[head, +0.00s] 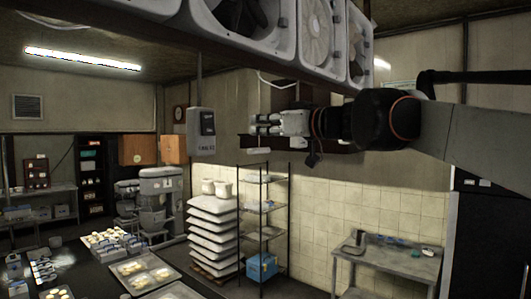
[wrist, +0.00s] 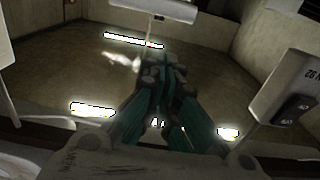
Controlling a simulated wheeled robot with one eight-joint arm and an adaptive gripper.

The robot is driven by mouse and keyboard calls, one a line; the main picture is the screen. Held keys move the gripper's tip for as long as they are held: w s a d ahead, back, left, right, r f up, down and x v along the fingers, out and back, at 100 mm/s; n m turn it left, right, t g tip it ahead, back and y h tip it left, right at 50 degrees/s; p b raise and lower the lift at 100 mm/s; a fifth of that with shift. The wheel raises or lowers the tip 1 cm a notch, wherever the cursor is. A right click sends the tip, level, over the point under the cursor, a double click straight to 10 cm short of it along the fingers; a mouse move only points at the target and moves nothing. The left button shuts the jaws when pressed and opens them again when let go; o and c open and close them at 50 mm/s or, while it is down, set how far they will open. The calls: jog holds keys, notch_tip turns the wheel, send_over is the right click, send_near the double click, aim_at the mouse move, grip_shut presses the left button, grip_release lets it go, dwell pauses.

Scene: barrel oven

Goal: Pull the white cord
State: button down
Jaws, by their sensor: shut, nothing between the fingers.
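A thin white cord (head: 274,85) curves below the fan housings in the head view and appears to hang down near my fingers. A small white bar (head: 258,150) shows just below my gripper; I cannot tell for sure that it is the cord's handle. My gripper (head: 256,124) is stretched to the left at about the height of the wall box. In the wrist view its dark fingers (wrist: 166,62) are closed together and empty. A white bar (wrist: 165,9) with a thin line by it lies beyond the fingertips, apart from them in the picture.
Large fan housings (head: 320,38) hang overhead, close to my arm. A grey wall box (head: 201,131) is left of my gripper. Several trays of food cover the left counter.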

jog(key=v, duration=0.6)
dwell(0.3)
jog(key=shift+d, duration=0.1)
jog(key=s+d+f+m+g+h+b, duration=0.15)
jog(key=s+f+b, duration=0.45)
jog(key=f, duration=0.9)
jog(key=s+d+f+m+h+b, duration=0.1)
jog(key=s+d+f+h+b, duration=0.15)
jog(key=f+b, duration=0.9)
jog(key=s+d+f+m+g+h+b, duration=0.1)
jog(key=s+f+m+h+b, duration=0.3)
jog(key=f, duration=1.5)
jog(key=s+d+f+m+h+b, duration=0.1)
jog(key=s+d+f+b, duration=0.3)
jog(key=f, duration=1)
jog(key=s+d+f+m+g+h+b, duration=0.1)
jog(key=s+d+f+h+b, duration=0.2)
jog(key=f, duration=1.1)
jog(key=s+d+f+m+h+b, duration=0.2)
jog(key=s+d+f+b, duration=0.4)
jog(key=f+b, duration=0.5)
notch_tip(320, 180, down, 4)
jog(key=shift+s+d+r+b, duration=0.15)
jog(key=shift+s+d+b, duration=0.2)
jog(key=shift+s, duration=0.8)
